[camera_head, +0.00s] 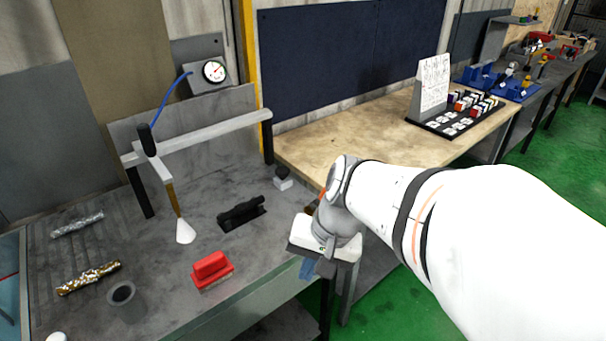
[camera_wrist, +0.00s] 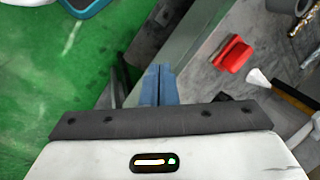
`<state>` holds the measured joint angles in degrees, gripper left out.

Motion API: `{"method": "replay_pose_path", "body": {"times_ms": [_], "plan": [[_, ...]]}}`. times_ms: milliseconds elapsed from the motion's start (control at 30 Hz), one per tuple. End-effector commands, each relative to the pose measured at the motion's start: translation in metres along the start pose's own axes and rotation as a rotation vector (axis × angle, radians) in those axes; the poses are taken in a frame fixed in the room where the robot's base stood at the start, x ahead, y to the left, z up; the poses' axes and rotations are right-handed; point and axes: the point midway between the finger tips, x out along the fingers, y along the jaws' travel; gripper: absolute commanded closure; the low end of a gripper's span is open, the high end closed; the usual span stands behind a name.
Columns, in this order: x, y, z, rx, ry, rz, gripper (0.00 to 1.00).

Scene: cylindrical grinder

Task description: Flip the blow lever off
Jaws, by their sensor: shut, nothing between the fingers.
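My gripper (camera_head: 307,269) hangs at the front right edge of the grey bench, left of my white arm. Its blue fingers (camera_wrist: 159,84) are together and empty in the wrist view. A small black-topped switch on a pale block (camera_head: 283,178) stands near the bench's right end, behind my gripper and apart from it. A black handle (camera_head: 148,140) sits on the grey frame, with a blue hose above it and a brown stem ending in a white cone nozzle (camera_head: 185,232) below. I cannot tell for certain which of these is the blow lever. The nozzle also shows in the wrist view (camera_wrist: 257,77).
On the grey bench (camera_head: 150,300) are a red brush-like block (camera_head: 211,268), a black holder (camera_head: 241,213), a grey cup (camera_head: 122,293) and two rods. A gauge (camera_head: 214,71) is behind. A wooden table (camera_head: 370,140) is to the right. Green floor lies below my gripper.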

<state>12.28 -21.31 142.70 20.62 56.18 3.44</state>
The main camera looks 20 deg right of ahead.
Motion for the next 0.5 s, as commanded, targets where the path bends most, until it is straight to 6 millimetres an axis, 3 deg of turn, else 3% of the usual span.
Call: {"method": "replay_pose_path", "body": {"times_ms": [33,100,267,367,500], "plan": [[0.018,0.005,-0.009,0.184,-0.066,-0.074,1.0],[0.033,0.006,-0.024,0.432,-0.143,-0.198,1.0],[0.051,0.021,-0.08,0.991,-0.275,-0.52,1.0],[0.055,0.048,-0.124,1.306,-0.32,-0.737,1.0],[0.056,0.102,-0.173,1.643,-0.342,-1.012,1.0]]}}
